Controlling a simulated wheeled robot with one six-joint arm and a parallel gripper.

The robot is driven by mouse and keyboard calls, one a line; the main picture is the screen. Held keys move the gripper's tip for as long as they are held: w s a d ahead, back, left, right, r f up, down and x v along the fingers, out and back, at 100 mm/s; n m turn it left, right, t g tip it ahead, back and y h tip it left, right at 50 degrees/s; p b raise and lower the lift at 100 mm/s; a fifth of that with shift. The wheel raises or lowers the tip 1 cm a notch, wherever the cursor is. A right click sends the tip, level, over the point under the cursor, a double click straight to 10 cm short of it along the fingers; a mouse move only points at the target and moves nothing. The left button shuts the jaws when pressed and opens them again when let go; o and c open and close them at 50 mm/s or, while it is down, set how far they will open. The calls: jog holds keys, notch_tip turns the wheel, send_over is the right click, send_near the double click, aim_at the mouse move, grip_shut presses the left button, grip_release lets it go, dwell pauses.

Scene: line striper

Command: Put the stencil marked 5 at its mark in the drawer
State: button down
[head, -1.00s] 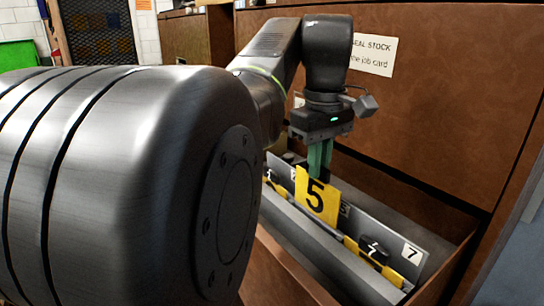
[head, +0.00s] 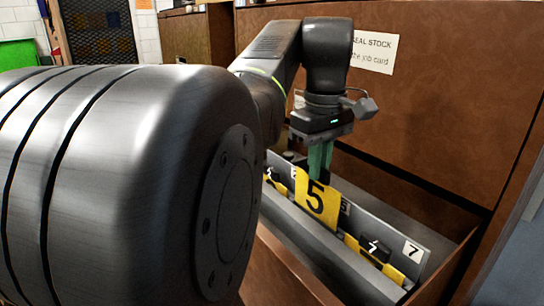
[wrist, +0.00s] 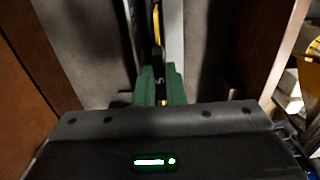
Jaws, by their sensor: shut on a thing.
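The yellow stencil marked 5 (head: 316,200) is upright in my gripper (head: 319,160), above the rack in the open drawer (head: 285,262). The green fingers are shut on its top part. Its lower edge is close to the rack, and I cannot tell whether it touches. In the wrist view my gripper (wrist: 160,85) points down into the drawer, with only a thin yellow edge of the stencil (wrist: 164,102) showing between the fingers. A grey divider with white number tags, including a 7 (head: 412,252), runs behind the stencil.
Other yellow stencils with dark grips stand in the rack, one with a 7 (head: 374,249) to the right and one to the left (head: 271,180). The brown cabinet front (head: 440,110) rises close behind my gripper. My own arm hides the drawer's left part.

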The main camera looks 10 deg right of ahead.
aim_at(318, 183)
jog(key=shift+f+b, duration=1.5)
jog(key=shift+f, duration=1.9)
dwell(0.7)
jog(key=c, duration=1.4)
grip_release()
jog(key=shift+o, duration=1.3)
jog(key=shift+a+r, duration=0.1)
notch_tip(318, 183, up, 2)
jog(key=p, duration=0.2)
jog(key=shift+r+p, duration=0.25)
jog(key=shift+p, duration=0.05)
jog(key=shift+r+p, duration=0.45)
jog(key=shift+r, duration=1.75)
